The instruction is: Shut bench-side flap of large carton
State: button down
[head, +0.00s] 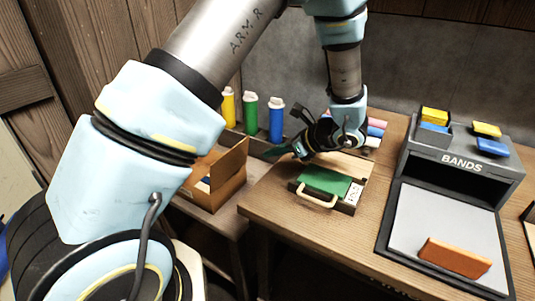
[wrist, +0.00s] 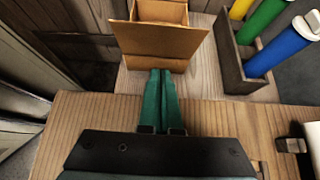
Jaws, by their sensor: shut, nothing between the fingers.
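The large brown carton (head: 213,185) stands on a lower wooden surface left of the bench. Its bench-side flap (head: 233,160) stands up and leans outward on the right side. In the wrist view the carton (wrist: 160,12) is at the top, with the flap (wrist: 157,42) spread across its near side. Part of the carton's opening shows, and in the head view something blue is inside. My gripper (head: 267,155) is to the right of the flap.
Yellow, green and blue bottles (head: 250,112) stand in a rack behind the carton. A green-topped case with a handle (head: 325,183) lies on the wooden bench (head: 285,225). A grey BANDS station (head: 465,160) is at right, with an orange block (head: 455,257) on its panel.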

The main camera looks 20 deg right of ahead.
aim_at(232, 155)
jog(key=shift+w+a+r+p+x, duration=0.2)
jog(key=shift+r+p+x, duration=0.3)
jog(key=shift+x, duration=1.4)
jog(key=shift+w+a+r+p+x, duration=0.2)
jog(key=shift+p+x, duration=0.4)
jog(key=shift+x, duration=1.3)
jog(key=shift+w+a+r+p+x, duration=0.2)
jog(key=shift+r+p+x, duration=0.3)
jog(key=shift+x, duration=1.4)
